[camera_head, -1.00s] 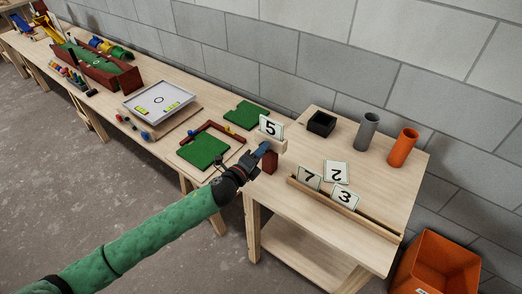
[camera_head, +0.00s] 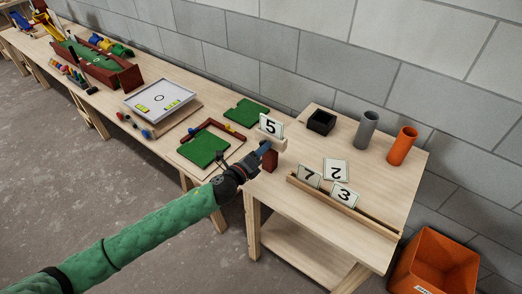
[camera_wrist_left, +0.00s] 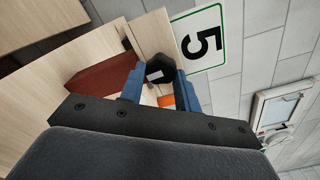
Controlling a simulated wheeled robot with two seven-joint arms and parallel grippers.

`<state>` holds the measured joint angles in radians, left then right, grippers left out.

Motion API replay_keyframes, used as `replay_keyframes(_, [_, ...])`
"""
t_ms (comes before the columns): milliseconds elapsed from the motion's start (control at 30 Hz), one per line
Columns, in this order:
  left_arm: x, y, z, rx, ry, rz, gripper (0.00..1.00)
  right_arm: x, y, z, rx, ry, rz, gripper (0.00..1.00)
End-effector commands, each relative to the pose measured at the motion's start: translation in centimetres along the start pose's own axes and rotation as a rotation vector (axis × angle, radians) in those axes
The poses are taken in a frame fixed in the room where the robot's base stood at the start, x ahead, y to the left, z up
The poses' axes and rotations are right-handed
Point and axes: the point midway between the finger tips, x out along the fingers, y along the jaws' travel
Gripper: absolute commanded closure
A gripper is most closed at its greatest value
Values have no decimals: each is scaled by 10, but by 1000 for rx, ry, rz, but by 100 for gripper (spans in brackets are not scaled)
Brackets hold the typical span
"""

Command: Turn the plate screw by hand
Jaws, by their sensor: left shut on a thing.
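A dark, many-sided knob (camera_wrist_left: 160,70), which I take to be the plate screw, stands at the light wooden block in the left wrist view. The blue fingers of my left gripper (camera_wrist_left: 158,82) are shut on it, one on each side. In the head view my left gripper (camera_head: 267,148) is at the near face of the wooden block (camera_head: 277,142), and its fingers hide the knob. A white plate with a 5 (camera_head: 270,126) stands upright on this block; it also shows in the left wrist view (camera_wrist_left: 202,42). My right gripper is in neither view.
A red-brown block (camera_head: 271,161) is just below my gripper. A wooden rack (camera_head: 341,206) with number cards is to the right. A black box (camera_head: 321,122), a grey tube (camera_head: 367,130) and an orange tube (camera_head: 402,146) stand behind. An orange bin (camera_head: 435,267) is on the floor.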

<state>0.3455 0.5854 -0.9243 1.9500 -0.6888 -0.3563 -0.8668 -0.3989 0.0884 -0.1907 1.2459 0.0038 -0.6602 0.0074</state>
Motion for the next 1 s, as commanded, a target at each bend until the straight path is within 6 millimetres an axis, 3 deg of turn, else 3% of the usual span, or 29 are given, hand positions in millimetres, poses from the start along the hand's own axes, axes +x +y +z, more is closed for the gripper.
replay_keyframes(33, [0,1,-2,-1,2,1,90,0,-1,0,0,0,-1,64])
replay_keyframes(67, [0,1,-2,-1,2,1,62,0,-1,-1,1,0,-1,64])
replay_keyframes(133, [0,1,-1,-1,2,1,48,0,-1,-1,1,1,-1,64])
replay_keyframes(167, [0,1,-1,-1,2,1,46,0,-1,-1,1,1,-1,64])
replay_keyframes(567, [-8,2,-1,-1,1,1,46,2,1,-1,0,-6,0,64])
replay_keyframes(1000, [-65,3,-3,-2,2,1,46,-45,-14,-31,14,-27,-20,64])
